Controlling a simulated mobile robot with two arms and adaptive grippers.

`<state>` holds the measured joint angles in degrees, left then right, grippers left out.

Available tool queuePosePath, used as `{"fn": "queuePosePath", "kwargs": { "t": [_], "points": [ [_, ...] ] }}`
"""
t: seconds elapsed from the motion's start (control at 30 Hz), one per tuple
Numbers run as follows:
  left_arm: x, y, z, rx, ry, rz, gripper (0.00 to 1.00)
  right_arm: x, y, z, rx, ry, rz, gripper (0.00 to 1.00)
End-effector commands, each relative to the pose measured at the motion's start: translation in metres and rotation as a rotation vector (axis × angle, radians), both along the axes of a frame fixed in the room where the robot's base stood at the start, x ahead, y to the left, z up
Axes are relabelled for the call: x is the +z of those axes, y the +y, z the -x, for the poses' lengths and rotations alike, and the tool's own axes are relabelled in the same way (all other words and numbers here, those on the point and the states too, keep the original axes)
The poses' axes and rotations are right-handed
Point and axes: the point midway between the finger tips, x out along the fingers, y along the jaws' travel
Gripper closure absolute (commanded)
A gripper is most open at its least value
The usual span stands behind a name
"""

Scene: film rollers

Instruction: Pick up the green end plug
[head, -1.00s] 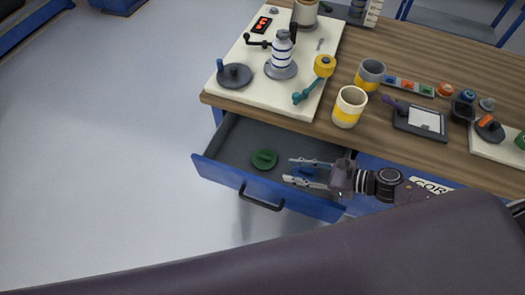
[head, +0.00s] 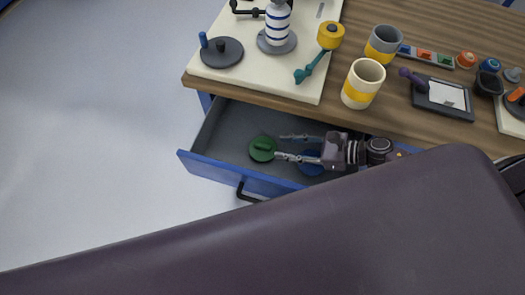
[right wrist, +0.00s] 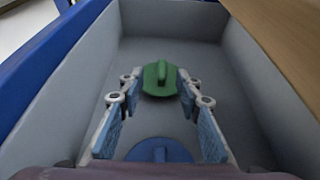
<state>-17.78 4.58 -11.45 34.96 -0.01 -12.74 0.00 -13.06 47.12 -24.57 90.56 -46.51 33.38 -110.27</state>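The green end plug (head: 262,149) lies in the open drawer (head: 214,171), toward its left end. It is a round disc with a raised grip bar, and it also shows in the right wrist view (right wrist: 160,80), just beyond the fingertips. My right gripper (head: 279,146) is inside the drawer, open, with its fingers pointing at the green plug. In the right wrist view its two fingers (right wrist: 157,98) stand apart on either side, with nothing held between them. My left gripper is not in view.
A blue end plug (head: 312,163) lies in the drawer under my right gripper; it also shows in the right wrist view (right wrist: 158,151). The drawer walls (right wrist: 66,77) stand close around. The wooden tabletop (head: 300,112) overhangs behind, with a cream mug (head: 361,85) near its edge.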

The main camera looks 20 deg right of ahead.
Motion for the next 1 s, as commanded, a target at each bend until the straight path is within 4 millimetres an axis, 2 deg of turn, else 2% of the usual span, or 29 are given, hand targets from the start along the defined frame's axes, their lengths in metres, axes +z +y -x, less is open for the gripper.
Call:
{"fn": "queuePosePath", "kwargs": {
  "t": [0.03, 0.3, 0.7, 1.0],
  "points": [
    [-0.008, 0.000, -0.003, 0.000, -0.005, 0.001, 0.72, -0.008, 0.000, 0.000, 0.000, 0.000, 0.000, 0.68],
    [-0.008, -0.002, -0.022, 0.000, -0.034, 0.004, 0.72, -0.015, 0.018, -0.013, -0.001, -0.002, -0.002, 0.68],
    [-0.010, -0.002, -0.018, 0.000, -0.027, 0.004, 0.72, -0.034, 0.055, -0.043, 0.000, -0.001, -0.002, 0.68],
    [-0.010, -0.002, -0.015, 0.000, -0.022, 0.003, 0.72, -0.036, 0.058, -0.044, -0.001, 0.000, 0.000, 0.68]
  ]
}}
